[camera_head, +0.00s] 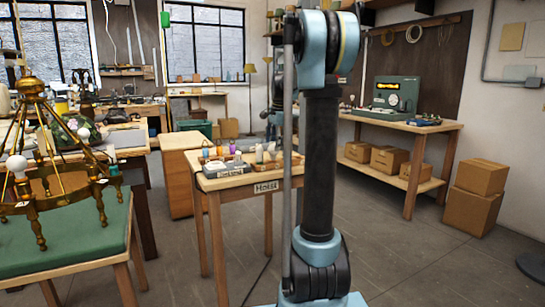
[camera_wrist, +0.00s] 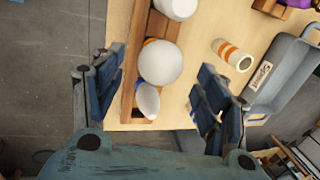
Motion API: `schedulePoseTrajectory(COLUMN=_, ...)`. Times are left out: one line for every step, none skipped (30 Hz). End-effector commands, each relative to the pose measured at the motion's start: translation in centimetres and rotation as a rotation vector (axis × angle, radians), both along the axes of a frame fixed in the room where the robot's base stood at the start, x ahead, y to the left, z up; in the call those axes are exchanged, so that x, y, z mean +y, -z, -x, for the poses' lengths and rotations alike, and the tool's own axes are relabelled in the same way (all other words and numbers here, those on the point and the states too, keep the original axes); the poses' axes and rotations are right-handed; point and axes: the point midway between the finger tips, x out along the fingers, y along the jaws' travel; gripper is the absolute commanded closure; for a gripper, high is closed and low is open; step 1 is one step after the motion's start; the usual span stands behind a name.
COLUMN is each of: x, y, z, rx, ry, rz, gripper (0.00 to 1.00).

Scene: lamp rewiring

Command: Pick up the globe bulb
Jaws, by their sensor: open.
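A round white globe bulb (camera_wrist: 161,62) sits in a narrow wooden rack (camera_wrist: 128,88) on a light wooden table in the wrist view. A smaller, elongated white bulb (camera_wrist: 148,101) is beside it, nearer my gripper. Another white rounded piece (camera_wrist: 176,7) is at the rack's far end, cut by the frame edge. My gripper (camera_wrist: 161,75) is open, with one blue-grey finger on each side of the globe bulb. Gaps show between the bulb and both fingers. How far the fingers are above the bulb is hard to tell. My gripper does not show in the head view.
A white cylinder with orange bands (camera_wrist: 232,55) lies right of the rack. A grey labelled tray (camera_wrist: 277,85) is farther right. In the head view, the small table (camera_head: 225,184) stands partly behind my arm, and a brass chandelier (camera_head: 66,197) is at left.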

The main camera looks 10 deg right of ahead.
Motion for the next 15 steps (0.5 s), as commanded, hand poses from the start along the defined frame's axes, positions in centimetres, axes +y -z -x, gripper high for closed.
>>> schedulePoseTrajectory(x=0.1, y=0.6, z=-0.1, rx=0.0, ry=0.0, rz=0.0, gripper=0.33)
schedulePoseTrajectory(x=0.1, y=1.0, z=-0.2, rx=0.0, ry=0.0, rz=0.0, gripper=0.33)
schedulePoseTrajectory(x=0.2, y=1.5, z=-0.3, rx=0.0, ry=-0.001, rz=0.0, gripper=0.33)
schedulePoseTrajectory(x=0.2, y=2.0, z=-0.4, rx=0.0, ry=-0.001, rz=0.0, gripper=0.33)
schedulePoseTrajectory(x=0.3, y=2.4, z=-0.5, rx=0.0, ry=-0.001, rz=0.0, gripper=0.33)
schedulePoseTrajectory(x=0.3, y=2.9, z=-0.6, rx=0.0, ry=-0.001, rz=0.0, gripper=0.33)
schedulePoseTrajectory(x=0.3, y=3.3, z=-0.7, rx=0.0, ry=-0.001, rz=0.0, gripper=0.33)
schedulePoseTrajectory(x=0.3, y=3.6, z=-0.8, rx=0.0, ry=-0.001, rz=0.0, gripper=0.33)
schedulePoseTrajectory(x=0.4, y=3.9, z=-0.8, rx=0.0, ry=-0.001, rz=0.0, gripper=0.33)
schedulePoseTrajectory(x=0.4, y=4.1, z=-0.8, rx=0.0, ry=0.0, rz=0.0, gripper=0.33)
schedulePoseTrajectory(x=0.4, y=4.3, z=-0.9, rx=0.0, ry=0.0, rz=0.0, gripper=0.33)
schedulePoseTrajectory(x=0.4, y=4.4, z=-0.9, rx=0.0, ry=0.0, rz=0.0, gripper=0.33)
schedulePoseTrajectory(x=0.4, y=4.5, z=-0.9, rx=0.0, ry=0.0, rz=0.0, gripper=0.33)
schedulePoseTrajectory(x=0.4, y=4.5, z=-0.9, rx=0.0, ry=0.0, rz=0.0, gripper=0.33)
schedulePoseTrajectory(x=0.4, y=4.6, z=-0.9, rx=0.0, ry=0.0, rz=0.0, gripper=0.33)
